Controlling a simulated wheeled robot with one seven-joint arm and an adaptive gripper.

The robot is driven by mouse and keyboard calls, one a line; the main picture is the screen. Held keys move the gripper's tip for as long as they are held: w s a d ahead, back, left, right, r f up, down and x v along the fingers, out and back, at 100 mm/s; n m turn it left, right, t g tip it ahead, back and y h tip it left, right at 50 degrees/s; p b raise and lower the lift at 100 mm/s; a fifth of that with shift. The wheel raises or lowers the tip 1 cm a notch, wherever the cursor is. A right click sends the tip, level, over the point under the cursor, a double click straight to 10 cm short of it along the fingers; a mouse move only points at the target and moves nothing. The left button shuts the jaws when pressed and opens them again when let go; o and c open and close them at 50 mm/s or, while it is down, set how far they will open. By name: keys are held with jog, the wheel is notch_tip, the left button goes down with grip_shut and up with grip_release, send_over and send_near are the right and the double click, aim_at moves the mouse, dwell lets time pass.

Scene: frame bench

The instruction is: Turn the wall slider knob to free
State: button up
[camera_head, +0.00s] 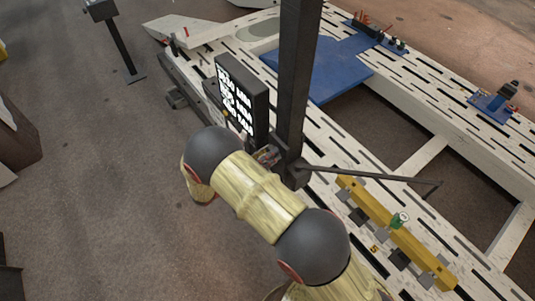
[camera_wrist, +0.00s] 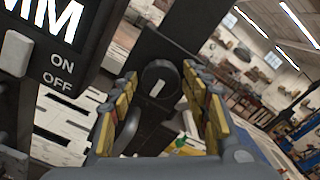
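A round black knob (camera_wrist: 160,79) with a short white pointer bar shows in the wrist view on the dark post (camera_wrist: 172,42). The pointer leans slightly right of upright. My gripper (camera_wrist: 160,92) is open, its yellow padded fingers to the left and right of the knob, with visible gaps on both sides. I cannot tell how far the fingertips are in depth from the knob. In the head view the post (camera_head: 298,75) stands on the slotted bench, and my arm hides the knob and my fingers. No label for free is readable.
A dark display panel (camera_head: 243,95) stands left of the post; its ON/OFF switch (camera_wrist: 17,50) is close at the wrist view's left. A thin dark rod (camera_head: 370,174) runs right from the post. A yellow bar (camera_head: 385,222) with clamps lies on the slotted bench (camera_head: 437,80).

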jog(key=shift+o, duration=0.5)
jog(key=shift+s+a, duration=0.1)
jog(key=v, duration=1.1)
jog(key=shift+s+a, duration=0.25)
jog(key=shift+a, duration=0.05)
